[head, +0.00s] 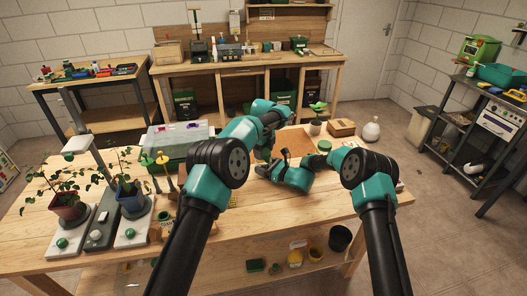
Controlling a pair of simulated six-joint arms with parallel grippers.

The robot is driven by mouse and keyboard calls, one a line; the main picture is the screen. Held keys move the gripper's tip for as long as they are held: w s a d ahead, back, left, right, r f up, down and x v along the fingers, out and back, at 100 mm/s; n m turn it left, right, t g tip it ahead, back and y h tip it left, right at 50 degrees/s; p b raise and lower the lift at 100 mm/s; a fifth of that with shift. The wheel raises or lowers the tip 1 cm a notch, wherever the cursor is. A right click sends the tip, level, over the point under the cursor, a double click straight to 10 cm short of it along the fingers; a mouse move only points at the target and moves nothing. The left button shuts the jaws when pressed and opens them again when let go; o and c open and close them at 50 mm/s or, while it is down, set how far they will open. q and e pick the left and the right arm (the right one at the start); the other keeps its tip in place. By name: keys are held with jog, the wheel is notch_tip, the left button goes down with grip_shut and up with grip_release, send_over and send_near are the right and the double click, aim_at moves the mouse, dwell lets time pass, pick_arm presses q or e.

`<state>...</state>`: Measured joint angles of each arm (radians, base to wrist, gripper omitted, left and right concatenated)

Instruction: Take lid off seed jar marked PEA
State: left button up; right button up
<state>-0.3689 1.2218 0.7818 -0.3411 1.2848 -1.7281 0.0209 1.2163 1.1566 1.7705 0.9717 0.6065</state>
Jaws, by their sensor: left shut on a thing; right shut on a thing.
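My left gripper (266,152) points down over the middle of the table, below its teal wrist. My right gripper (264,170) comes in from the right, low over the table, with its tip close to the left one. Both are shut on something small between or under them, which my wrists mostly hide. I cannot make out the PEA seed jar, its lid or any label, nor tell which gripper holds which part.
Two potted plants (70,207) stand on grey-white bases at the left. A clear-lidded green box (178,142) is behind my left arm. A brown mat (291,142), a seedling pot (315,127), a wooden box (341,128) and a white bottle (371,131) stand behind the grippers. The front right tabletop is clear.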

pick_arm(q)
jog(key=n, duration=1.5)
jog(key=shift+n, duration=0.3)
jog(key=n, duration=0.3)
jog(key=shift+n, duration=0.4)
jog(key=n, duration=2)
jog(key=shift+r, duration=0.1)
